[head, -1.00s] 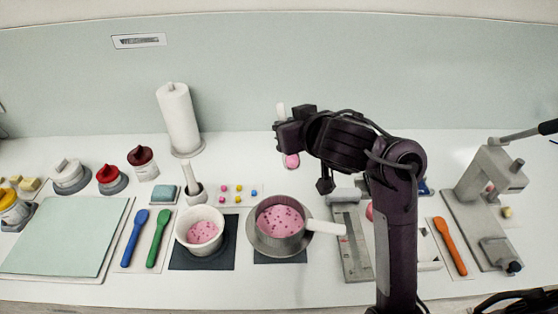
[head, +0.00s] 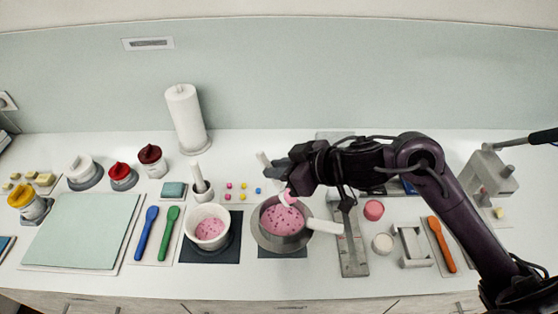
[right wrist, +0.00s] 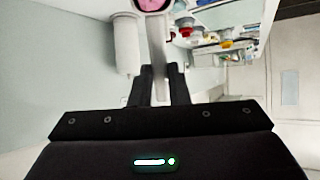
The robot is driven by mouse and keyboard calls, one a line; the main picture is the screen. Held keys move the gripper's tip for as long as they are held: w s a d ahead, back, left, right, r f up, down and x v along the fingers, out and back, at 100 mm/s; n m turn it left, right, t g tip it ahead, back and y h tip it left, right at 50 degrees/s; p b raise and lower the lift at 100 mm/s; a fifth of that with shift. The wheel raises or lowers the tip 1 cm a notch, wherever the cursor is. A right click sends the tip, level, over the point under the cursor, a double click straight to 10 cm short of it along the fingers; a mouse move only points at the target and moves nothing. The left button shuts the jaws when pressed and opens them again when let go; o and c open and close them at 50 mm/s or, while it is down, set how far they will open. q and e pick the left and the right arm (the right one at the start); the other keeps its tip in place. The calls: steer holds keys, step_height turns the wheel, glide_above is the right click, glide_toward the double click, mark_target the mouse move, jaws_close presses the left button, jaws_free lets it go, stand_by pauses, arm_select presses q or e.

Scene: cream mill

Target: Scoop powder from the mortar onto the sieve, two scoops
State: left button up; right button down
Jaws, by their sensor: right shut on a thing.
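The sieve (head: 280,241) is a round metal pan with a white handle, and pink powder with dark specks lies in it. The mortar (head: 207,246), a white bowl with pink powder in it, stands left of it on a dark mat. My right gripper (head: 282,176) is shut on a white scoop (right wrist: 158,55). The scoop's head, with pink in it, shows at the top of the right wrist view and over the sieve's far right rim in the head view. I cannot tell whether it touches the rim. My left gripper is not in view.
A pestle (head: 201,184) stands behind the mortar. Blue (head: 146,232) and green (head: 169,232) spatulas lie left of it. A paper roll (head: 187,120) stands at the back. A steel ruler-like plate (head: 351,245) and a pink jar (head: 373,210) are right of the sieve.

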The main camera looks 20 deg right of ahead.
mark_target(280, 185)
steer(key=shift+s+f, duration=0.1)
steer(key=shift+s, duration=0.25)
steer(key=shift+a+f, duration=0.1)
steer(key=shift+f, duration=0.05)
steer(key=shift+w+f+b, duration=0.1)
steer(key=shift+f+b, duration=0.5)
steer(key=shift+b, duration=0.2)
step_height(280, 185, down, 3)
steer(key=b, duration=0.3)
steer(key=shift+f+b, duration=1.05)
steer(key=shift+f, duration=0.4)
steer(key=shift+f+b, duration=0.4)
steer(key=shift+f, duration=0.25)
steer(key=shift+r, duration=0.15)
step_height(280, 185, up, 7)
steer(key=p, duration=0.8)
